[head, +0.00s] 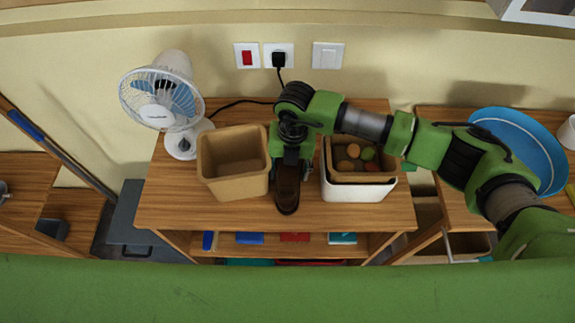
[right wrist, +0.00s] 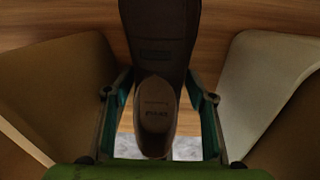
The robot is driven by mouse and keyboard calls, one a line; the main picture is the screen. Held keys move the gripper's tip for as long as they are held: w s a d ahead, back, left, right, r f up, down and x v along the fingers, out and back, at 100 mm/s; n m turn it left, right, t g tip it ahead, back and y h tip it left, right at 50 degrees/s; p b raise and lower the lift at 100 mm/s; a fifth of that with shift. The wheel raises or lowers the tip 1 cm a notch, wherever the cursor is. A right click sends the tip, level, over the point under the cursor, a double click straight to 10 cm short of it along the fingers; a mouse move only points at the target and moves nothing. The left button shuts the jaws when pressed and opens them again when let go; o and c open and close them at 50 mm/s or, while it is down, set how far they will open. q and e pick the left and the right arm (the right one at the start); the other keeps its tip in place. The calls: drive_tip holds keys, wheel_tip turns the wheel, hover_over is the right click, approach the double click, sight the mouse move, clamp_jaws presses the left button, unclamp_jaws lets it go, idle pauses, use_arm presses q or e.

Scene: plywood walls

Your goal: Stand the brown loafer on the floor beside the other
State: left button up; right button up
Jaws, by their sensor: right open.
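A brown loafer (head: 287,190) lies on the wooden table between two bins, its toe toward the front edge. My right gripper (head: 290,160) is over its rear part, pointing down. In the right wrist view the loafer (right wrist: 156,115) shows between the two open fingers, with a gap on each side. The gripper hides part of the loafer in the head view. I see no second loafer. My left gripper is not in view.
A tan bin (head: 233,190) stands close left of the gripper. A white bin (head: 355,190) with a brown container of round items stands close right. A fan (head: 165,100) is at the back left. Coloured items lie on the shelf below. A blue plate (head: 525,140) is at right.

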drive_tip(key=c, duration=1.1)
drive_tip(key=shift+c, duration=0.4)
drive_tip(key=shift+r, duration=0.1)
